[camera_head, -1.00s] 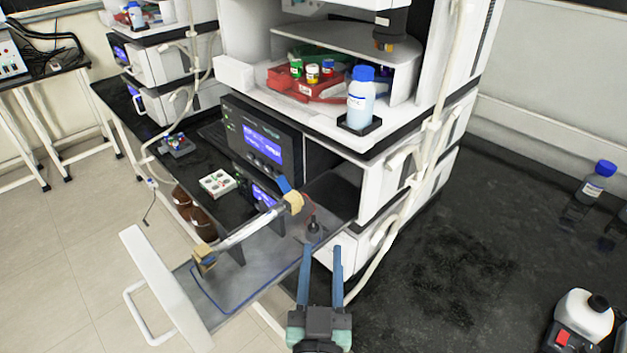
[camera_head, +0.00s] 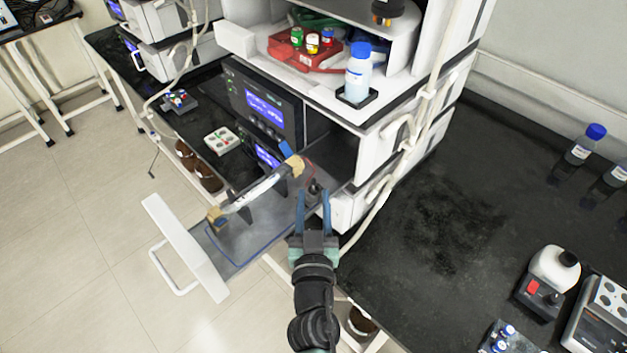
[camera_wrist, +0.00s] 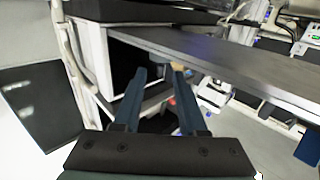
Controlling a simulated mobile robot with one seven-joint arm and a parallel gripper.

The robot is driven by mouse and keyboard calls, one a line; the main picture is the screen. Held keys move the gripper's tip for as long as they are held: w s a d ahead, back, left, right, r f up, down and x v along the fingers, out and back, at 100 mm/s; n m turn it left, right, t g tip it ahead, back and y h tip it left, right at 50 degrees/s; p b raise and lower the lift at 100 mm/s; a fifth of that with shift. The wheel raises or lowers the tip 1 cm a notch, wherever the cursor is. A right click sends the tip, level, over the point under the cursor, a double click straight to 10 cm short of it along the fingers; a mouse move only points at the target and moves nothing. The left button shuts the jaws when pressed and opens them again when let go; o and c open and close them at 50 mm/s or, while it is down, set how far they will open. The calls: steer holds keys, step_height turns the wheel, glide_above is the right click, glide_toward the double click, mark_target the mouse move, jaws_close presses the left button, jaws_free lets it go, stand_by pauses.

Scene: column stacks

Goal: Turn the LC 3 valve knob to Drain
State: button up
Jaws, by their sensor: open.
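A small dark knob (camera_head: 315,187) stands upright at the right end of the pulled-out drawer tray (camera_head: 232,262). No label on it is readable, so I cannot tell whether it is the LC 3 valve knob or which way it points. My gripper (camera_head: 313,194) is open, with its blue fingers spread and its tips close to the knob, seemingly just in front of it. Contact cannot be told. In the wrist view, the open fingers (camera_wrist: 160,76) point toward the tray's edge (camera_wrist: 235,58); the knob cannot be made out there.
A glass column (camera_head: 250,192) lies across the tray on holders. The white drawer front (camera_head: 185,247) stands left of it. A blue-capped bottle (camera_head: 358,78) sits on the unit above. The black bench (camera_head: 430,220) is clear to the right, with more bottles and devices further out.

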mark_target(314, 192)
steer(key=shift+w, duration=2.1)
jaws_close()
